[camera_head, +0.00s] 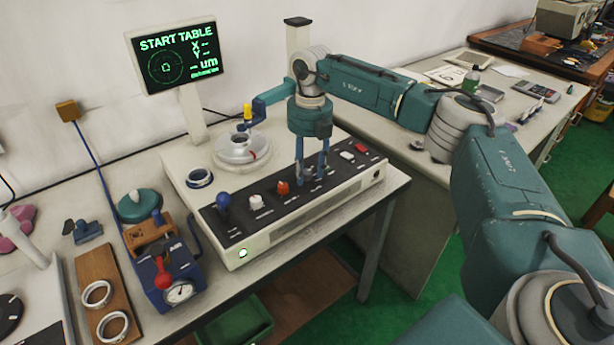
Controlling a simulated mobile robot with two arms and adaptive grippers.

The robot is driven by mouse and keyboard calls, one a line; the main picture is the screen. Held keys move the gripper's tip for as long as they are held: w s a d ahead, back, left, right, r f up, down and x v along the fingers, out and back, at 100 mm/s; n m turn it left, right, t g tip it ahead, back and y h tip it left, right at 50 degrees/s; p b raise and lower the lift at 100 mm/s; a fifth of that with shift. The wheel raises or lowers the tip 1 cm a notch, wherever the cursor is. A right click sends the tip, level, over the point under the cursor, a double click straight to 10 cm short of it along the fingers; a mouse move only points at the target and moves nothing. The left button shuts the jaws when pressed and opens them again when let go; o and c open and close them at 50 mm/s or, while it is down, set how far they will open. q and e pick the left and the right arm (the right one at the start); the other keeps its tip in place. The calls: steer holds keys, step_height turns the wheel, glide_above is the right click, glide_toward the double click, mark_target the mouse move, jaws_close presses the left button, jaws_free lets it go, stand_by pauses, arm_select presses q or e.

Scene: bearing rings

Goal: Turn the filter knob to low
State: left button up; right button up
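The control panel (240,228) is the dark sloping front of a cream machine on the table. From left to right it carries a blue knob or lever (222,201), a white knob (256,202) and an orange-red knob (282,187). My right gripper (313,180) points straight down at the panel just right of the orange-red knob. Its two blue fingers stand a little apart, with their tips at the panel. They hide what is between them, so I cannot tell if they grip a knob. The labels are too small to read, so I cannot tell which knob is the filter. My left gripper is out of view.
A white button (347,155) and a red button (361,148) sit right of my fingers. Behind stands a round stage (241,150) with a blue arm over it. A screen (178,54) reads "START TABLE". A dial gauge fixture (180,291) and a ring board (95,270) lie left.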

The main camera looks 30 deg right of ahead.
steer(key=shift+c, duration=0.2)
jaws_close()
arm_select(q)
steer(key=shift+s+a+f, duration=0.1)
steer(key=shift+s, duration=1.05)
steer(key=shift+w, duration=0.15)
arm_select(e)
steer(key=shift+n+p, duration=0.4)
steer(key=shift+n, duration=0.1)
steer(key=shift+n+p, duration=0.45)
steer(key=shift+n, duration=0.55)
steer(key=n+p, duration=0.1)
steer(key=n, duration=0.2)
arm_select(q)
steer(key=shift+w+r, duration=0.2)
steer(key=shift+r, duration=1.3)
arm_select(e)
steer(key=shift+f+n, duration=0.1)
steer(key=shift+n, duration=1.2)
arm_select(q)
steer(key=shift+p, duration=0.3)
arm_select(e)
steer(key=shift+n, duration=0.3)
